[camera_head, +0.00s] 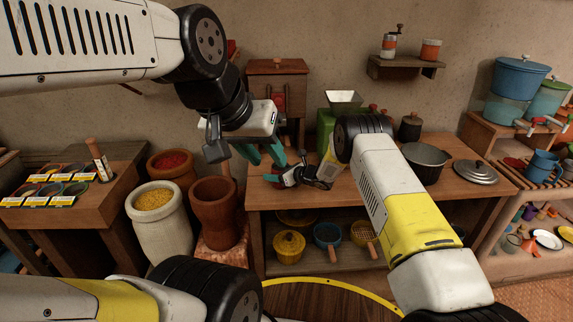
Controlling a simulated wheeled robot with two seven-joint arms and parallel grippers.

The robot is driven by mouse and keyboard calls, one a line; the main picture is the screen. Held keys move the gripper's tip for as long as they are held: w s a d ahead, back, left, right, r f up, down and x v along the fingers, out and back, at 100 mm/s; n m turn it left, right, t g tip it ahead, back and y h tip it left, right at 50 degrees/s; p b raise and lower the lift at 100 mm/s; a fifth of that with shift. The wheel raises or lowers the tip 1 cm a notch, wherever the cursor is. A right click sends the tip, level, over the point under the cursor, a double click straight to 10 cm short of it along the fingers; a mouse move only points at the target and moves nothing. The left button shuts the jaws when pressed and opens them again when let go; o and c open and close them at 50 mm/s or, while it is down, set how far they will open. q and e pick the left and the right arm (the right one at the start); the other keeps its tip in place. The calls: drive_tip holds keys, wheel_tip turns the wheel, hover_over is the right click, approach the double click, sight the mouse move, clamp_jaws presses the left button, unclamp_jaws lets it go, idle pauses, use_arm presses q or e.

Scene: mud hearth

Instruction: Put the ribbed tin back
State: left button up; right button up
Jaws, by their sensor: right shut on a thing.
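My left gripper (264,154) hangs above the left end of the wooden table, with its teal fingers apart and nothing seen between them. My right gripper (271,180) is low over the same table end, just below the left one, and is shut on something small. What it holds is too small and too covered to make out, so I cannot tell whether it is the ribbed tin. I cannot pick out a ribbed tin for certain elsewhere in view.
The wooden table (468,205) carries a dark pot (427,162) and a metal lid (475,173) at its right. A wall shelf (405,68) holds a grinder and an orange tin (431,49). A clay mortar (213,212) and sacks stand left of the table.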

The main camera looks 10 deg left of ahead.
drive_tip(key=o, duration=1.3)
drive_tip(key=shift+f, duration=0.1)
drive_tip(key=shift+o, duration=0.2)
